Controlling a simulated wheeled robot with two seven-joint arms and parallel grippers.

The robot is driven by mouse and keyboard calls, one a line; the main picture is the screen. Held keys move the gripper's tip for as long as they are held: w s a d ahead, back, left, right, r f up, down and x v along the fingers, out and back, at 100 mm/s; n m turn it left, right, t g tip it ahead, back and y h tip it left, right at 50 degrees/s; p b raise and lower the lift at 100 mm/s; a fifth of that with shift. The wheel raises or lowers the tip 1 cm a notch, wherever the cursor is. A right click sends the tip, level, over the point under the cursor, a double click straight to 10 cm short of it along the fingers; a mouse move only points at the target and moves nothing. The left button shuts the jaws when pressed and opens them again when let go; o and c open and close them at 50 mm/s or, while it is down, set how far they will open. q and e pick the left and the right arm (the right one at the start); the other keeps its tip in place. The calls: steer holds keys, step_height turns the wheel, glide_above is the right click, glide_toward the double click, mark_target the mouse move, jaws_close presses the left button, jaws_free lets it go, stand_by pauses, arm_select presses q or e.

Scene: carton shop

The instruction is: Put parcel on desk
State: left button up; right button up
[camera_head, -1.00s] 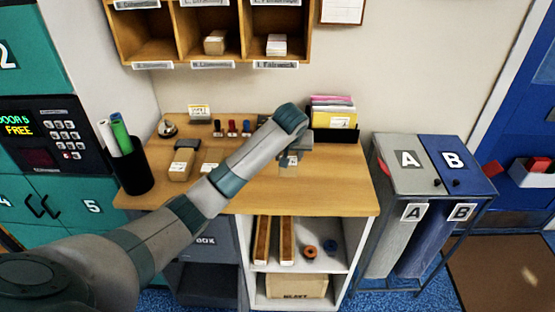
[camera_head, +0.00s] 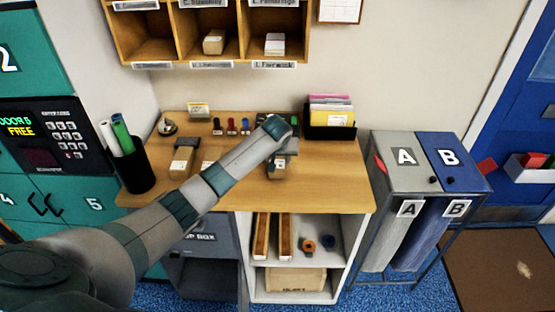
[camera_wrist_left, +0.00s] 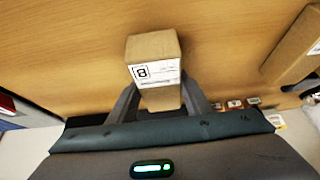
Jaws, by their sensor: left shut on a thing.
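The parcel (camera_wrist_left: 152,48) is a small brown cardboard box with a white label marked B in the left wrist view. My left gripper (camera_wrist_left: 160,98) is shut on it, a finger on each side. In the head view, my left gripper (camera_head: 278,168) is over the right-middle part of the wooden desk (camera_head: 325,180), and my forearm covers part of it. Whether the parcel touches the desk top or hangs just above it, I cannot tell. My right gripper is not in view.
Another brown box (camera_head: 182,160) sits at the desk's left, near a black cup of rolled tubes (camera_head: 133,172). Several stampers (camera_head: 231,127) and a black file holder (camera_head: 330,124) stand at the back. The desk's right side is clear. Bins A and B (camera_head: 425,160) stand to the right.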

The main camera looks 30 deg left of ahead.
arm_select(q)
steer(key=shift+f, duration=0.7)
steer(key=shift+f, duration=0.15)
steer(key=o, duration=1.2)
steer(key=shift+s, duration=0.1)
steer(key=shift+d, duration=0.1)
